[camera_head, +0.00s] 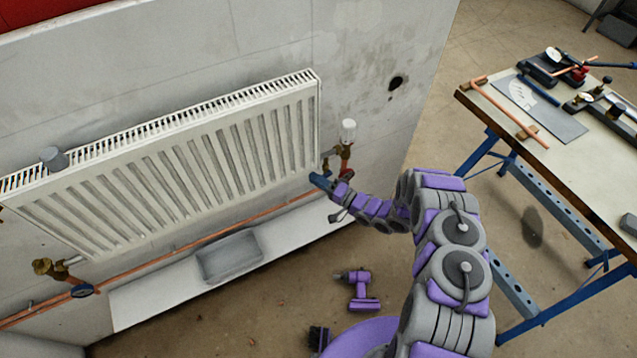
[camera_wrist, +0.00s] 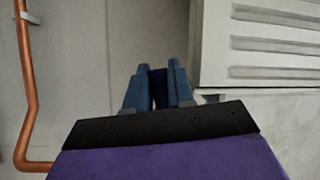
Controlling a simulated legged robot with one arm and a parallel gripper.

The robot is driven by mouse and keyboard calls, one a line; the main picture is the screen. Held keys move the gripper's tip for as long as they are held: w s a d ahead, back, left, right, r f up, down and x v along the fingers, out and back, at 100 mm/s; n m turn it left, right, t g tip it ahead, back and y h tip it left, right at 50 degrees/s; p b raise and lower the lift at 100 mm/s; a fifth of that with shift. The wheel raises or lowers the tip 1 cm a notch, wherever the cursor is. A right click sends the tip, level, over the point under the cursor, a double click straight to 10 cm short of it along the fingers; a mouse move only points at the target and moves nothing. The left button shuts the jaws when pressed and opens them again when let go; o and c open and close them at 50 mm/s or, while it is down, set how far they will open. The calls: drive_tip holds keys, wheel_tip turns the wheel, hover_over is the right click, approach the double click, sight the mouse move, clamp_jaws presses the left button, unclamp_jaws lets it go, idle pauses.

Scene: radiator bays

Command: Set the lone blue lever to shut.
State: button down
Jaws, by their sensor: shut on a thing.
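My gripper (camera_head: 320,182) reaches to the valves at the radiator's lower right corner. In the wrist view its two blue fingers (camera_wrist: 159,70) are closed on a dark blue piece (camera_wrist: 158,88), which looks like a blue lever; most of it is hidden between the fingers. Beside the gripper in the head view are a brass valve with a white head (camera_head: 348,131) and a red handle (camera_head: 345,172). Another blue lever (camera_head: 82,291) sits by itself on the copper pipe below the radiator's lower left corner, far from my gripper.
A purple drill (camera_head: 360,290) lies on the floor. A workbench (camera_head: 560,130) with tools stands at the right.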

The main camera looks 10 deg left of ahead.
drive_tip(key=shift+w+d+r+m+t, duration=0.1)
drive_tip(key=shift+r+m+t, duration=0.15)
drive_tip(key=shift+m, duration=0.3)
drive_tip(key=shift+r+m+t, duration=0.1)
drive_tip(key=shift+m+t, duration=0.15)
drive_tip(key=shift+m, duration=0.3)
drive_tip(key=shift+b, duration=0.3)
drive_tip(key=c, duration=1.1)
unclamp_jaws()
drive_tip(key=shift+o, duration=0.2)
